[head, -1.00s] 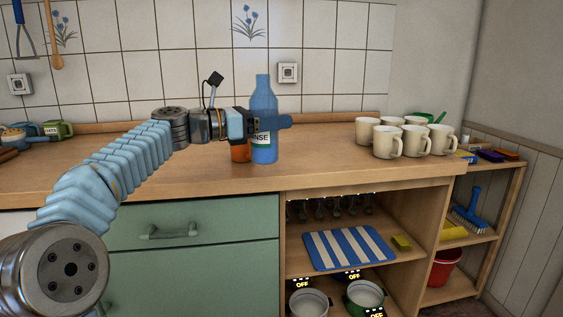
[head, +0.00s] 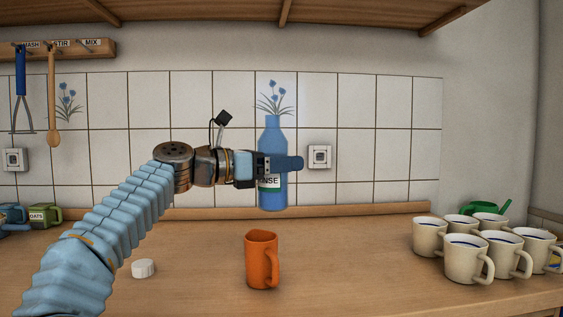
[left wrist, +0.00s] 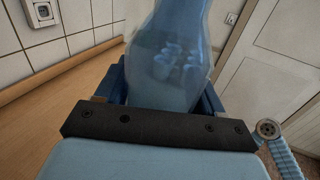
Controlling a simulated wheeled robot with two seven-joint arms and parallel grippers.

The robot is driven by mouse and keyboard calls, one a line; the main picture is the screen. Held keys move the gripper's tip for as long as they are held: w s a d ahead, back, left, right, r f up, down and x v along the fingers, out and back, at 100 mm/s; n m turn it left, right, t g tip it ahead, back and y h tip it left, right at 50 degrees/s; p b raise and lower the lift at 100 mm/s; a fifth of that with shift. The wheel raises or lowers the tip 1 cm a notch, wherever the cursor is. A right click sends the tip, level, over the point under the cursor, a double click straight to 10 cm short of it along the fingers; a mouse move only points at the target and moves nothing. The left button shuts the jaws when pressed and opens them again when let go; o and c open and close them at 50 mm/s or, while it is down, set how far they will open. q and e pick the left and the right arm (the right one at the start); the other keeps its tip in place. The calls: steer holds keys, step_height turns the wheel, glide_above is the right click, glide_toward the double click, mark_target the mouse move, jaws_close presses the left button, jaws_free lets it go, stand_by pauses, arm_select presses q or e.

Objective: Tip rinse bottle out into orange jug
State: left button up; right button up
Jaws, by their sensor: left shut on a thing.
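The blue rinse bottle (head: 272,140) is upright in the head view, with its label partly hidden by the fingers. My left gripper (head: 284,164) is shut on it and holds it above the counter, a little behind and above the orange jug in the picture. The left wrist view shows the translucent blue bottle (left wrist: 170,60) between my fingers. The orange jug (head: 261,262) stands upright on the counter, apart from the bottle, with its handle to the right. My right gripper is not in view.
A white cap (head: 143,268) lies on the counter (head: 340,270) left of the jug. Several cream mugs (head: 466,257) stand at the right. A green canister (head: 42,215) is at the far left. Utensils (head: 52,105) hang on the tiled wall. The counter between jug and mugs is clear.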

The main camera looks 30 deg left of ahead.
mark_target(282, 179)
arm_select(q)
steer(key=shift+f, duration=1.5)
steer(key=shift+s+d+f, duration=0.1)
steer(key=shift+f, duration=0.1)
steer(key=d+f+n+t+y+b, duration=0.1)
steer(key=d+n+t+y+b, duration=0.1)
steer(key=n+t+b, duration=0.3)
steer(key=d+n+t+y+b, duration=0.2)
steer(key=d+n+t+b, duration=0.2)
steer(key=n+b, duration=0.8)
steer(key=shift+w+d+f+t+y+b, duration=0.35)
steer(key=shift+t+b, duration=0.85)
steer(key=shift+b, duration=2.3)
